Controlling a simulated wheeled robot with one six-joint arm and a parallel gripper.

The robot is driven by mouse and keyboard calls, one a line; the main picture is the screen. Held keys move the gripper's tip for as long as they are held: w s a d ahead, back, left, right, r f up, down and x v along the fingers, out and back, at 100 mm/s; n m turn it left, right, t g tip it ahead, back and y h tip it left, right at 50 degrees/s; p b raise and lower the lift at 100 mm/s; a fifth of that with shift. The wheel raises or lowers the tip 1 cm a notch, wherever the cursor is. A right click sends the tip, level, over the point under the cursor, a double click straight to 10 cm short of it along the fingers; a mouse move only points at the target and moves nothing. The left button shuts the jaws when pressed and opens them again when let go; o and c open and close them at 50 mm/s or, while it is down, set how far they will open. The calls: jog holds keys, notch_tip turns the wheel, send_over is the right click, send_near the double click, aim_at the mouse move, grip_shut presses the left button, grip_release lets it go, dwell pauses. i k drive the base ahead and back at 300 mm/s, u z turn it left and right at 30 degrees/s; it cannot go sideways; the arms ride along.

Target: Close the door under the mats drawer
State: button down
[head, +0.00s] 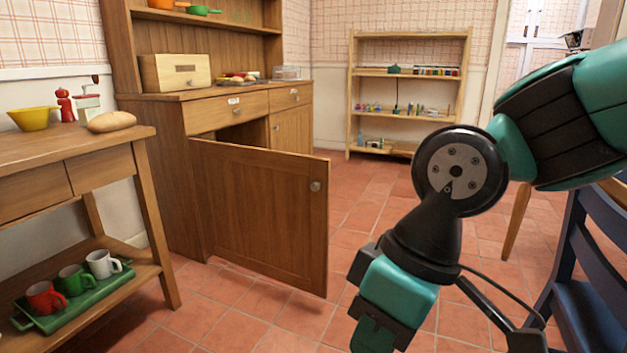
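The wooden cabinet door (258,212) stands wide open, swung out from the sideboard (170,165) into the room. Its hinge side is at the left and its round metal knob (315,186) is near the upper free edge. Above the opening is a shut drawer (226,112) with a small white label too small to read. The dark opening shows partly above the door; the rest is hidden. My gripper (378,335) is at the bottom centre, right of the door's free edge and apart from it in the picture. Its fingertips are not clearly shown.
A side table (78,150) stands left, with a tray (90,290) of mugs on its lower shelf. A blue chair (585,300) is at the right edge. A shelf unit (410,100) stands at the back wall. Tiled floor (345,215) beyond the door is clear.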

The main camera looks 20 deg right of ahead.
aim_at(265, 212)
jog(key=z, duration=0.15)
jog(key=i, duration=0.95)
jog(key=u, duration=0.45)
